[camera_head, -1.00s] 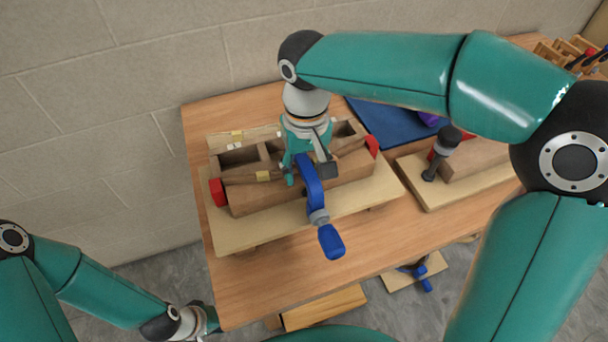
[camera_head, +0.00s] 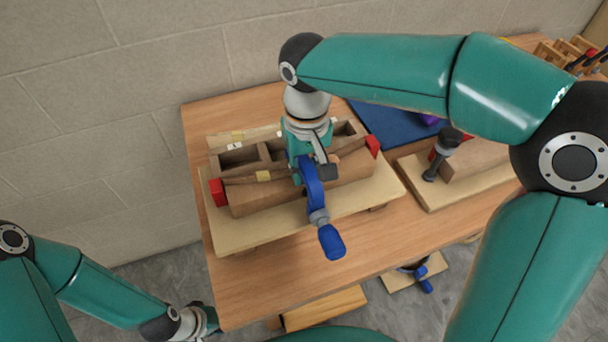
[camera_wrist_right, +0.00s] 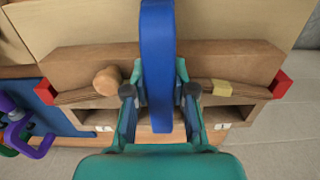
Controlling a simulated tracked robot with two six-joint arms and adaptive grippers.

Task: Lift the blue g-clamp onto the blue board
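The blue g-clamp (camera_head: 315,195) stands at the front of the wooden form on the pale board, its blue handle tilted toward the table's front edge. Its blue frame (camera_wrist_right: 158,65) runs between my right fingers in the wrist view. My right gripper (camera_head: 307,172) is over the form, with its fingers close on both sides of the frame; it appears shut on it. The blue board (camera_head: 380,125) lies at the back of the table, partly hidden by my right arm; it also shows in the wrist view (camera_wrist_right: 58,105). My left gripper (camera_head: 208,318) is low at left, its fingers unclear.
The wooden form (camera_head: 245,195) has open compartments and red end pieces. A purple clamp (camera_head: 430,118) is on the blue board. A dark-handled tool (camera_head: 442,155) stands by a wooden block at right. The table's front strip (camera_head: 370,240) is clear.

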